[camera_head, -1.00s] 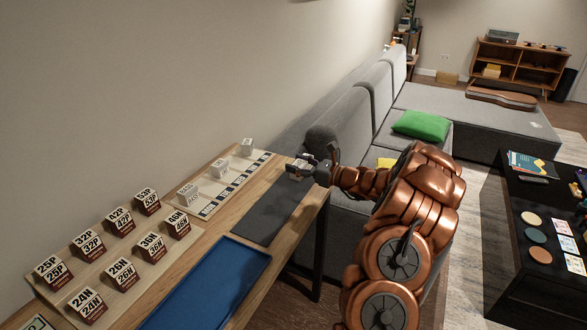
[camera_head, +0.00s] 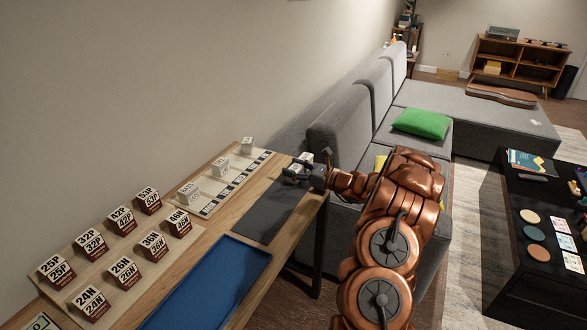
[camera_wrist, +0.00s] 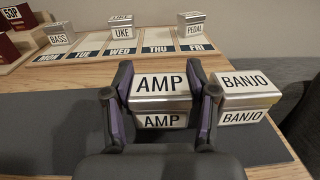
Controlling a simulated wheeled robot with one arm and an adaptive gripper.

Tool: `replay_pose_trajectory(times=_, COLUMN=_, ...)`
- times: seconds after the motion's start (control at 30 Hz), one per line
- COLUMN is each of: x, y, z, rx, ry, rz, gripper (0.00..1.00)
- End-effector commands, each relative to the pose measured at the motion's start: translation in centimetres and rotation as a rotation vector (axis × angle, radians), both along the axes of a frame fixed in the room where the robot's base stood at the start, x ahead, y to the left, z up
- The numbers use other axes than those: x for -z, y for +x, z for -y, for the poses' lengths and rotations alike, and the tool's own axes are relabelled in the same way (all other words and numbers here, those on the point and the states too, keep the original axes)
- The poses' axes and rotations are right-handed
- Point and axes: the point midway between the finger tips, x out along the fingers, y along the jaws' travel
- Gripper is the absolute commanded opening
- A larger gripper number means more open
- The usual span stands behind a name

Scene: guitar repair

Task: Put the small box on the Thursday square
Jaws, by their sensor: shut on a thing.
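My gripper (camera_wrist: 163,105) is shut on a small silver box with white labels reading AMP (camera_wrist: 160,84), one finger on each side. It is over the dark grey mat (camera_head: 262,222); I cannot tell whether the box touches the mat. In the head view my gripper (camera_head: 300,171) is at the far right end of the table. The Thursday square, marked THU (camera_wrist: 158,41), is empty on the weekday board beyond the gripper, between WED and FRI. A matching BANJO box (camera_wrist: 247,90) stands just right of the held box, close to the right finger.
The board carries a BASS box (camera_wrist: 60,36) on MON, a UKE box (camera_wrist: 122,27) on WED and a PEDAL box (camera_wrist: 191,26) on FRI. TUE is bare. The wall is behind the board.

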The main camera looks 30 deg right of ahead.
Motion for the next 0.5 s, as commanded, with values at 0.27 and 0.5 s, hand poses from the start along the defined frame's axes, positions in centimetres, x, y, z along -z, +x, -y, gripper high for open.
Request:
replay_pose_trajectory(times=0.27, x=0.21, y=0.00, z=-0.01, rx=0.000, ry=0.000, rz=0.000, gripper=0.76)
replay_pose_trajectory(times=0.5, x=0.20, y=0.00, z=0.00, rx=0.000, ry=0.000, rz=0.000, gripper=0.82)
